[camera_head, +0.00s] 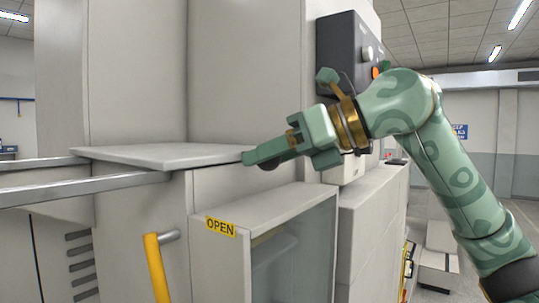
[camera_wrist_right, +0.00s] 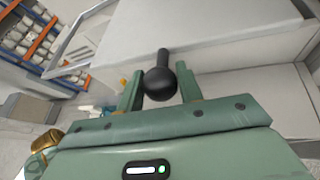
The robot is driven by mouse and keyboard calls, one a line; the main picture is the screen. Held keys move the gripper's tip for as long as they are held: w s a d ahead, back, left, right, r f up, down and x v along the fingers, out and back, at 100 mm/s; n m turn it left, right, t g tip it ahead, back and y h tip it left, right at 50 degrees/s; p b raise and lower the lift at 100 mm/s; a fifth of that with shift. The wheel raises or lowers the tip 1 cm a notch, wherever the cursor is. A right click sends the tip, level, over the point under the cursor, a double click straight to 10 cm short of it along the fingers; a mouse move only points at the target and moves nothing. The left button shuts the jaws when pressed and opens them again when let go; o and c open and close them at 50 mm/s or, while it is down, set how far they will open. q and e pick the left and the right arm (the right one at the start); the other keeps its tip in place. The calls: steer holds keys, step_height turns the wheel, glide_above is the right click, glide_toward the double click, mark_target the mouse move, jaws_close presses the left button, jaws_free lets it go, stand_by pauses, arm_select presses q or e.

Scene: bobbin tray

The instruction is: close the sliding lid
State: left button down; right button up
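The sliding lid (camera_head: 165,154) is a flat pale grey panel lying level on top of the cabinet at the rails, in the head view. In the right wrist view it is the broad pale surface (camera_wrist_right: 215,30). A black ball knob (camera_wrist_right: 160,84) on a short stem sits between the two fingers of my right gripper (camera_wrist_right: 160,88). The fingers lie on either side of the knob; whether they press on it is unclear. In the head view my right gripper (camera_head: 258,156) reaches the lid's right edge. My left gripper is not in view.
Two metal rails (camera_head: 85,190) run out to the left. Below are a glass-fronted compartment with a yellow OPEN label (camera_head: 220,227) and a yellow handle (camera_head: 156,268). A dark control panel (camera_head: 345,55) stands behind my right arm. Shelves of bobbins (camera_wrist_right: 30,35) show in the wrist view.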

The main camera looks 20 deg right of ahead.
jaws_close()
steer(key=shift+w+d+r+p, duration=0.1)
steer(key=shift+w+d+p, duration=0.2)
steer(key=shift+w+d, duration=0.25)
steer(key=shift+w+d+r+p, duration=0.1)
steer(key=shift+w+d+p, duration=0.25)
steer(key=shift+d, duration=0.3)
steer(key=shift+w+d+f, duration=0.1)
steer(key=shift+w+d, duration=0.15)
steer(key=shift+d, duration=0.05)
steer(key=shift+s+a, duration=0.1)
steer(key=o, duration=1)
jaws_free()
steer(key=shift+o, duration=0.5)
steer(key=shift+w+d+f, duration=0.1)
steer(key=shift+w+d, duration=0.1)
steer(key=shift+d, duration=0.05)
steer(key=shift+s, duration=0.1)
